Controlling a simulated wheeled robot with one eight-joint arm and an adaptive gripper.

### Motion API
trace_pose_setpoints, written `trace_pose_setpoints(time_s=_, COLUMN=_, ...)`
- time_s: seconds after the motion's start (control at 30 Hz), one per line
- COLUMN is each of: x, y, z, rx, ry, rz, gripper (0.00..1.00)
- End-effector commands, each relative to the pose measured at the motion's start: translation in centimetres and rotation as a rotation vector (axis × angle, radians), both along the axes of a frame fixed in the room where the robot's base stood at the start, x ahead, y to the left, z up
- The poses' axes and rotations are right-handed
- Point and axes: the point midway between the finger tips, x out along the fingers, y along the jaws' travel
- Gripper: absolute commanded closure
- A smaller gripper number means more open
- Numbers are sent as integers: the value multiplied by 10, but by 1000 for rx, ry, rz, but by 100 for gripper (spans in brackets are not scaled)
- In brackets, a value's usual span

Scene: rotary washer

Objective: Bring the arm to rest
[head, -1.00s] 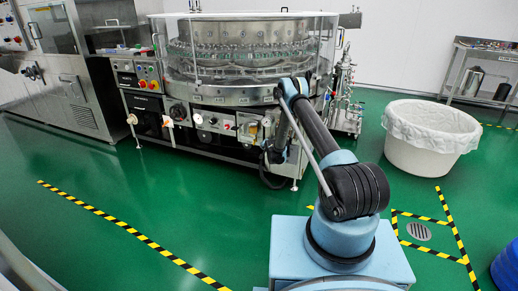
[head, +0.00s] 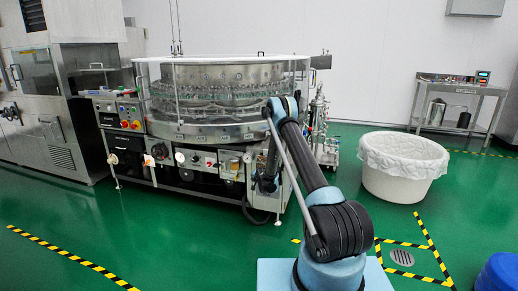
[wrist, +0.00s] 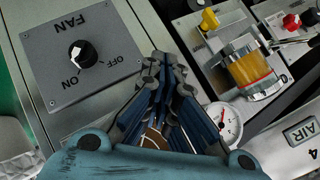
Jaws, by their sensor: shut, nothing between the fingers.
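My arm (head: 305,160) reaches from its pale blue base toward the front of the rotary washer (head: 225,125). In the wrist view my gripper (wrist: 160,62) is shut and empty, its dark and blue fingers together. It is in front of a grey control panel, between a black FAN knob (wrist: 83,54) at left and a yellow-filled glass cup (wrist: 247,66) at right. No contact with the panel can be made out. In the head view the gripper is small and mostly hidden near the washer's right front.
A round pressure gauge (wrist: 224,122) and a yellow knob (wrist: 209,19) are close to the gripper. A white lined tub (head: 403,170) stands right of the washer, with a metal side table (head: 460,91) behind. Green floor (head: 180,235) is open in front of the washer.

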Motion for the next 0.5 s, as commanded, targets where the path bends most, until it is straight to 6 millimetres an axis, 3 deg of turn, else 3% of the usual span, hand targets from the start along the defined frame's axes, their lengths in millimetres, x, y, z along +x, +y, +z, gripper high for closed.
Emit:
trace_pose_setpoints(time_s=0.1, x=-5, y=-7, z=38, rx=-32, ry=21, rz=11, gripper=100)
trace_pose_setpoints(time_s=0.5, x=-39, y=-41, z=147, rx=-136, ry=91, rz=51, gripper=100)
